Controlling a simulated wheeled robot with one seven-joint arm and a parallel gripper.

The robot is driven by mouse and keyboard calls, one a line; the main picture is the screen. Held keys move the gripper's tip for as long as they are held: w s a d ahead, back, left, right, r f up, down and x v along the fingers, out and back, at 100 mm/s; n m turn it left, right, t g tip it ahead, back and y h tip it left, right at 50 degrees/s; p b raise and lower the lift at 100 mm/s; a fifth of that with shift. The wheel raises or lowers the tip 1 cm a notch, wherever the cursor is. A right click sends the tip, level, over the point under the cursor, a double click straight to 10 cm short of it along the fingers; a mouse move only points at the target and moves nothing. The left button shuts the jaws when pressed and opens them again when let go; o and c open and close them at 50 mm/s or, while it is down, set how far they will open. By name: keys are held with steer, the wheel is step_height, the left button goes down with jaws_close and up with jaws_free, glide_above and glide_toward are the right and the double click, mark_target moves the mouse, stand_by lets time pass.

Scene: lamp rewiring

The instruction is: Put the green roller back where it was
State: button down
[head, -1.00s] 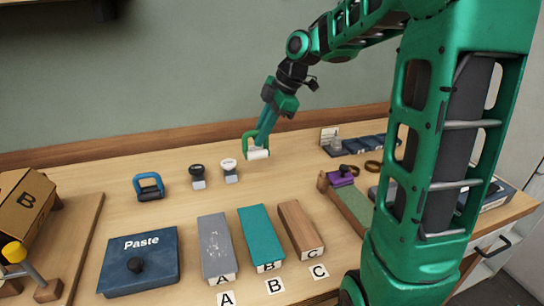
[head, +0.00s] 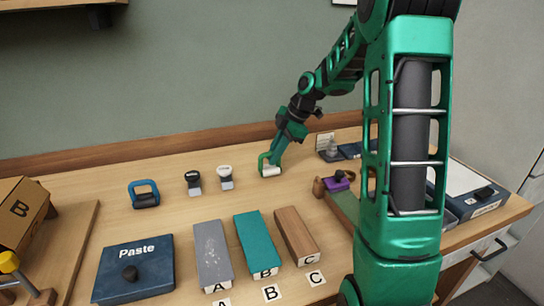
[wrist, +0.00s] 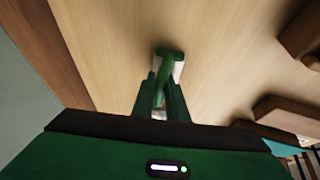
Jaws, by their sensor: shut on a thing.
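The green roller (head: 264,161) has a green frame and a white cylinder. My gripper (head: 274,157) is shut on it, at the back of the table to the right of the two small stamps. In the wrist view the green roller (wrist: 170,54) sits between the tips of my gripper (wrist: 162,82), with its white part partly hidden behind the green frame. The roller is at or close above the wooden tabletop; I cannot tell whether it touches.
A blue-handled roller (head: 145,194) and two stamps, one dark-topped (head: 193,183) and one white-topped (head: 225,177), stand to the left. Blocks A (head: 212,255), B (head: 258,243) and C (head: 296,236) and the Paste box (head: 133,268) lie in front. A purple tool (head: 339,181) is to the right.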

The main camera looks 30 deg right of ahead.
steer(key=c, duration=1.7)
jaws_free()
steer(key=shift+f, duration=0.1)
steer(key=shift+c, duration=0.2)
steer(key=v, duration=1.2)
steer(key=s+a+f+m+g+h, duration=0.1)
steer(key=s+f+m, duration=0.2)
steer(key=s+m, duration=0.4)
steer(key=s+a+f+m+g+h, duration=0.1)
steer(key=s+f+m, duration=0.2)
steer(key=s+m, duration=0.5)
steer(key=s+a+f+m+g+h, duration=0.1)
steer(key=s+m, duration=0.6)
steer(key=s, duration=1.1)
steer(key=shift+s+a+f+h, duration=0.15)
steer(key=shift+a+f+h, duration=0.1)
steer(key=shift+f, duration=0.2)
steer(key=shift+s+a+f+h, duration=0.15)
steer(key=shift+a+f, duration=0.15)
steer(key=shift+f, duration=0.2)
